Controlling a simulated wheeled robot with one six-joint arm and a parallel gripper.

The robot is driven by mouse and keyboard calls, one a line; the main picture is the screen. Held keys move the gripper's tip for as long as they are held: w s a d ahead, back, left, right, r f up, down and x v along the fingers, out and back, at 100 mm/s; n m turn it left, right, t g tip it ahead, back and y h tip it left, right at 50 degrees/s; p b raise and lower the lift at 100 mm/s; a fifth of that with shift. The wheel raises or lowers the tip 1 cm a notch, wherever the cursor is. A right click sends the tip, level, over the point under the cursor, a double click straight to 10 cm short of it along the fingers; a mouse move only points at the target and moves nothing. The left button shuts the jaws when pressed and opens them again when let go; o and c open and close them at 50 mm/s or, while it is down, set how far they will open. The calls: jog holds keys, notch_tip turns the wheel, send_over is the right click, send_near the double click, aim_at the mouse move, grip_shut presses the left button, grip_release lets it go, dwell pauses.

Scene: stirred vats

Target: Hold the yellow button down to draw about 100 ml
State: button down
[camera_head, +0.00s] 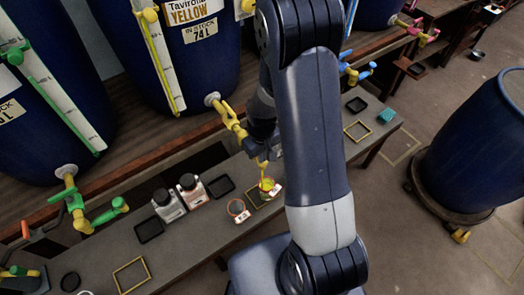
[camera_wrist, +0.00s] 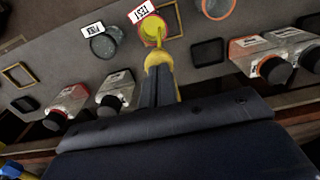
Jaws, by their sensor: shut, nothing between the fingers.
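The yellow tap (camera_head: 231,120) comes off the dark blue vat (camera_head: 178,62) labelled YELLOW. My gripper (camera_head: 262,143) is at its outlet end and hides part of it. In the wrist view my gripper (camera_wrist: 159,74) is shut, its fingertips against a rounded yellow tap part (camera_wrist: 157,58); I cannot make out the button separately.
A green tap (camera_head: 76,205) and a blue tap (camera_head: 358,73) flank the yellow one. The bench (camera_head: 206,240) is crowded. A blue drum (camera_head: 480,140) stands on the right floor.

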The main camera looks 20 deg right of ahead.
jog(key=shift+s+f, duration=0.3)
notch_tip(320, 180, up, 15)
jog(key=p, duration=0.2)
jog(key=shift+w+f+p, duration=0.15)
jog(key=shift+w+p, duration=0.15)
jog(key=shift+p, duration=0.1)
dwell(0.9)
